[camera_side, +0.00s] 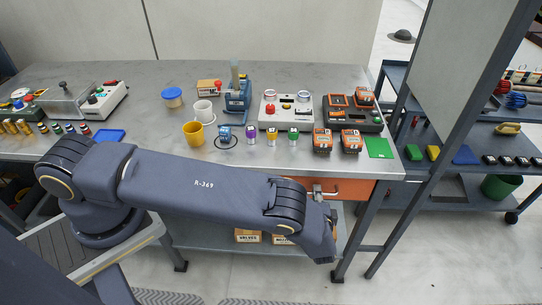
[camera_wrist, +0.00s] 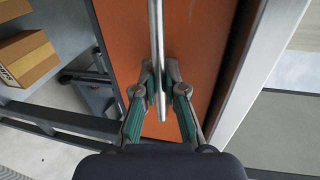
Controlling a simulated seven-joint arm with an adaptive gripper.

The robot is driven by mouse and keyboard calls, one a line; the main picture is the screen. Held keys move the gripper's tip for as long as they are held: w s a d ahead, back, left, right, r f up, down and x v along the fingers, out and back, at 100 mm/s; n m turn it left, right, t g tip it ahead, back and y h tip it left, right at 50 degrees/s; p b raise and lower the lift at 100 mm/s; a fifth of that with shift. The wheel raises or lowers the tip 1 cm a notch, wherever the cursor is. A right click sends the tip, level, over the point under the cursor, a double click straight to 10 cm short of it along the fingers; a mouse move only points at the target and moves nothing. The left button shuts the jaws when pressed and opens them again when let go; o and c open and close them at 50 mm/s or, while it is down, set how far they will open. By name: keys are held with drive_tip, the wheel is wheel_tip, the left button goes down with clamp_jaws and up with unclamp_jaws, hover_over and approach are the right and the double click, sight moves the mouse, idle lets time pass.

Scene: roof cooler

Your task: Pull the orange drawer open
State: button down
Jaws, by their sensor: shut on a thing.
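The orange drawer (camera_side: 348,188) sits under the right end of the grey workbench in the side view. Its front panel (camera_wrist: 188,45) fills the middle of the wrist view. A metal bar handle (camera_wrist: 157,40) runs down across that panel. My gripper (camera_wrist: 167,88) is shut on the handle, with a green-padded finger on each side of it. In the side view my wrist is in front of the drawer, and the handle (camera_side: 320,190) shows only in part near it. The drawer front looks about level with the bench edge; I cannot tell whether it is slightly open.
The grey workbench (camera_side: 150,90) holds cups, tools, batteries and chargers above the drawer. A lower shelf (camera_side: 205,238) carries cardboard boxes (camera_side: 248,236). A slanted post stands right of the drawer. The floor in front is clear.

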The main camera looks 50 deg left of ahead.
drive_tip(key=f+v, duration=0.2)
drive_tip(key=v, duration=1.1)
drive_tip(key=f+v, duration=0.3)
drive_tip(key=v, duration=0.9)
drive_tip(key=shift+v, duration=0.9)
drive_tip(key=shift+f, duration=0.3)
drive_tip(key=c, duration=1.2)
unclamp_jaws()
drive_tip(key=shift+v, duration=3.8)
